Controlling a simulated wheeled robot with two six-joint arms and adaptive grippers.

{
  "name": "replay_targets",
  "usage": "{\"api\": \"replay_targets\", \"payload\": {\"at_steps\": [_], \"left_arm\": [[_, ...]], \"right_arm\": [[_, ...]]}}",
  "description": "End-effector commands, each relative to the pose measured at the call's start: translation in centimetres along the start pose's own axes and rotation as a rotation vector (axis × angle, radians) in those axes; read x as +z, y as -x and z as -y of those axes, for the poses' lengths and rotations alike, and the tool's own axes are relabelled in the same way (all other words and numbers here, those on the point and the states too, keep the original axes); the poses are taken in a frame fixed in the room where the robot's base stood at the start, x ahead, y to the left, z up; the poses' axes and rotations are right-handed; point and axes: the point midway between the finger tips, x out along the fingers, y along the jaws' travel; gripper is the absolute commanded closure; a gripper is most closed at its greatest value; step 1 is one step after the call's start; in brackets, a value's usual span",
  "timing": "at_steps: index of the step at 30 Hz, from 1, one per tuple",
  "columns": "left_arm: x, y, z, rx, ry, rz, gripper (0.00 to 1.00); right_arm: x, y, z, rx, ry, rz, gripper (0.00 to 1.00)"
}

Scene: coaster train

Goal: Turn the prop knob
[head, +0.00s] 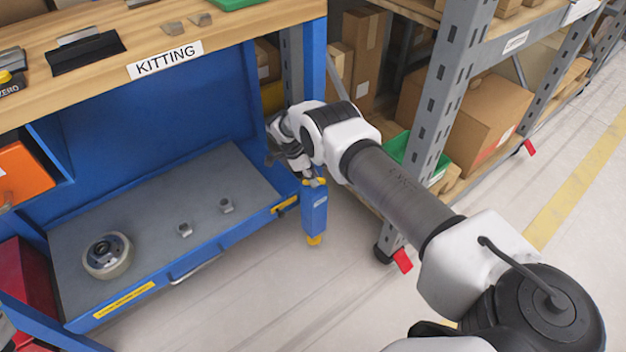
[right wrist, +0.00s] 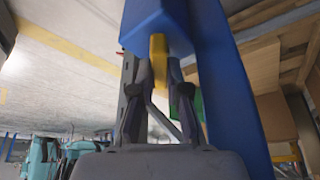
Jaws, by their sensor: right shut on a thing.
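The prop knob appears as a small yellow piece (head: 313,183) at the top of a blue block (head: 315,215) by the workbench's front right corner. My right gripper (head: 308,178) is at this yellow piece, above the block. In the right wrist view, the fingers of my right gripper (right wrist: 158,88) are closed around the yellow knob (right wrist: 158,55), which meets the blue block (right wrist: 157,22). The fingers partly hide the knob, so its turn angle cannot be told. My left gripper is not in view.
The blue workbench (head: 220,60) has a lower grey shelf (head: 150,215) carrying a round wheel (head: 107,256) and two small metal parts. A grey rack upright (head: 440,110) stands close to my right arm. Open floor (head: 290,300) lies in front.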

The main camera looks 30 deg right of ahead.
Motion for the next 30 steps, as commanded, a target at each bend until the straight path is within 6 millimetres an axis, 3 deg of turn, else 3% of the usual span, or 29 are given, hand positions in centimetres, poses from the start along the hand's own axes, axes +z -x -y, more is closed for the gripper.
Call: {"api": "replay_targets", "payload": {"at_steps": [9, 10, 11, 12, 23, 30], "left_arm": [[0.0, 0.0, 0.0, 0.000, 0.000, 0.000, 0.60], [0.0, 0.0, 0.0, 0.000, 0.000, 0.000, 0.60], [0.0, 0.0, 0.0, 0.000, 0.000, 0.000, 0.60], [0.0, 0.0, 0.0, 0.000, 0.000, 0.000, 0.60], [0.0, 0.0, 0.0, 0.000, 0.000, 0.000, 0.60], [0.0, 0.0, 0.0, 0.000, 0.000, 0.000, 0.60]], "right_arm": [[0.3, -0.2, -0.4, 0.008, 0.003, 0.002, 1.00], [0.3, -0.2, -0.4, 0.008, 0.003, 0.002, 0.75], [0.3, -0.2, -0.4, 0.007, 0.003, 0.002, 0.64], [0.3, -0.1, -0.3, 0.007, 0.003, 0.002, 0.60], [0.2, 0.7, 0.0, 0.000, 0.001, 0.003, 0.60], [0.2, 6.0, 0.0, -0.001, 0.002, 0.003, 0.60]]}}
